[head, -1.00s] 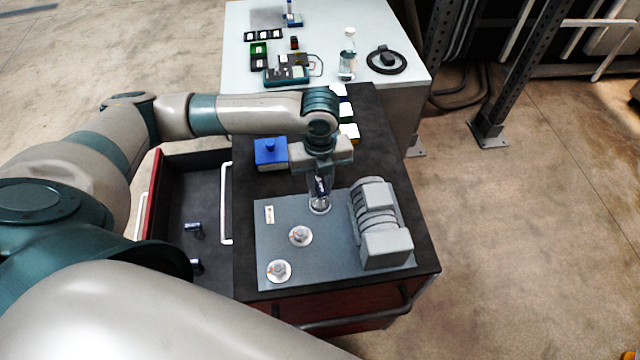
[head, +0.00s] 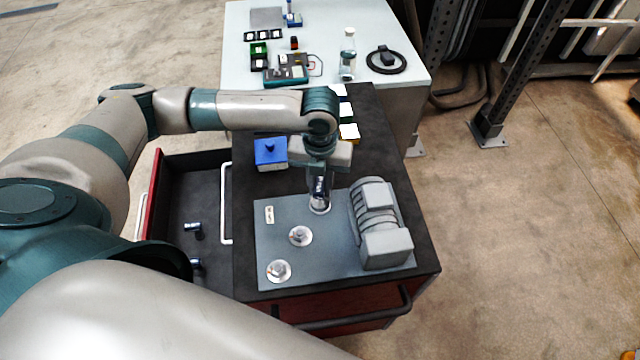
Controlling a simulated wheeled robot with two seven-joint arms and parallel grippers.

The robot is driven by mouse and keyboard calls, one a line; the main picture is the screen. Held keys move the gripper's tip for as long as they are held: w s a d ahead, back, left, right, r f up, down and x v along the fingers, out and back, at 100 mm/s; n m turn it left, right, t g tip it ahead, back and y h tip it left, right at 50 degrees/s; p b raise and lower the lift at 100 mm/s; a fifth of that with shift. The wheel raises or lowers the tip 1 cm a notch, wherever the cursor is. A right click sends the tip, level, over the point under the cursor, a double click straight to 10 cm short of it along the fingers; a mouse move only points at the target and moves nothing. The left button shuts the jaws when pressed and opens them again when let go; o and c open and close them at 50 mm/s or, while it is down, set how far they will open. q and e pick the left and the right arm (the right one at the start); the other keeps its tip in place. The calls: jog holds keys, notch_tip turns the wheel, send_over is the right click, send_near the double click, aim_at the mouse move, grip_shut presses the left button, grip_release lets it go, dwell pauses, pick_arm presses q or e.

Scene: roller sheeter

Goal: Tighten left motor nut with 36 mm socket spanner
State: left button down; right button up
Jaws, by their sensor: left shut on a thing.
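My left gripper (head: 319,180) points straight down over the grey mounting plate (head: 275,250). It is shut on a shiny socket spanner (head: 319,202), whose lower end is down at the plate's far nut position. The nut under it is hidden, and I cannot tell how fully the socket sits on it. Two other nuts on round washers, a middle one (head: 300,236) and a near one (head: 279,271), sit uncovered on the plate. The grey motor (head: 381,224) stands on the plate to the right of the spanner. My right gripper is not in view.
A blue box (head: 270,152) stands on the cart top behind the plate. An open drawer (head: 180,215) at the left holds two more sockets (head: 193,229). A white table (head: 330,20) behind carries a bottle (head: 348,55), a black ring and small parts.

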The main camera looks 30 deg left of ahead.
pick_arm(q)
jog(key=shift+m, duration=2)
jog(key=shift+n, duration=0.4)
jog(key=shift+r, duration=0.95)
jog(key=shift+r, duration=0.6)
